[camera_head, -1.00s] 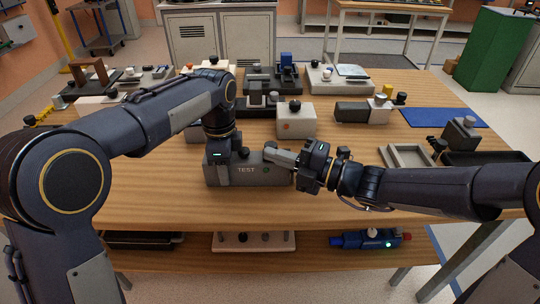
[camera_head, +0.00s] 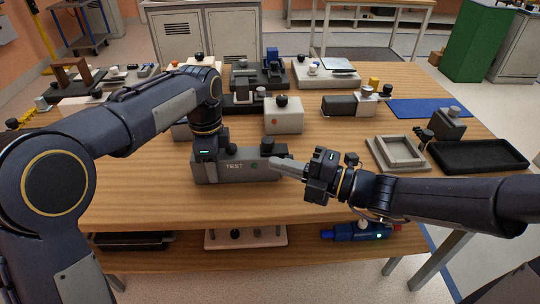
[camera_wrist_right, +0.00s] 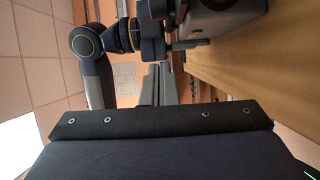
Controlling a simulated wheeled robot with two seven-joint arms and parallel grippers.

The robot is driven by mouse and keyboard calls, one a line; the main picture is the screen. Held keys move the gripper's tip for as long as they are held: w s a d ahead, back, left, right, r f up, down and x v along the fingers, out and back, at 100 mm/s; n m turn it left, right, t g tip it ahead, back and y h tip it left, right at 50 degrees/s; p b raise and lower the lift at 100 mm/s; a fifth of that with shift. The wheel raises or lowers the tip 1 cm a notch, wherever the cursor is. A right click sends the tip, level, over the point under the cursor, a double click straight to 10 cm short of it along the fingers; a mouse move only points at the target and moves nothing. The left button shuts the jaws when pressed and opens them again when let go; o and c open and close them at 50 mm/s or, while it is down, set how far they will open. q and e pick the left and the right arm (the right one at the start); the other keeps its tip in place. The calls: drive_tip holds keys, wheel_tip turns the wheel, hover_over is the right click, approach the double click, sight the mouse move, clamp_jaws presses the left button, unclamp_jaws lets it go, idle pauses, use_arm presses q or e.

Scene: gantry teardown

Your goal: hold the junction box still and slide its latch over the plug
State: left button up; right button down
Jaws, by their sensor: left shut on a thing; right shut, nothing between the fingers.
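A grey box labelled TEST (camera_head: 236,176), which I take for the junction box, stands near the table's front edge. My left gripper (camera_head: 207,168) reaches down from above and is shut on the left part of this box. A dark knob (camera_head: 267,146) stands on the box's right end. My right gripper (camera_head: 276,162) is shut and empty; its fingers point left, in front of the box's right end. In the right wrist view its fingers (camera_wrist_right: 156,84) show below the box (camera_wrist_right: 207,22). I cannot make out the latch and plug clearly.
Behind stand a pale box with a black knob (camera_head: 283,115) and a dark cylinder on a pale block (camera_head: 345,105). A grey open tray (camera_head: 397,152) and a black tray (camera_head: 485,157) lie right. A blue mat (camera_head: 430,109) lies beyond. Bare wood lies in front.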

sight(274, 145)
drive_tip(key=v, duration=0.5)
drive_tip(key=shift+s+d, duration=0.15)
drive_tip(key=shift+d, duration=0.1)
drive_tip(key=s+x, duration=0.1)
drive_tip(key=x, duration=1)
drive_tip(key=w+d, duration=0.2)
drive_tip(key=w, duration=0.1)
drive_tip(key=shift+w+d+f, duration=0.15)
drive_tip(key=shift+w+d, duration=0.1)
drive_tip(key=shift+d, duration=0.1)
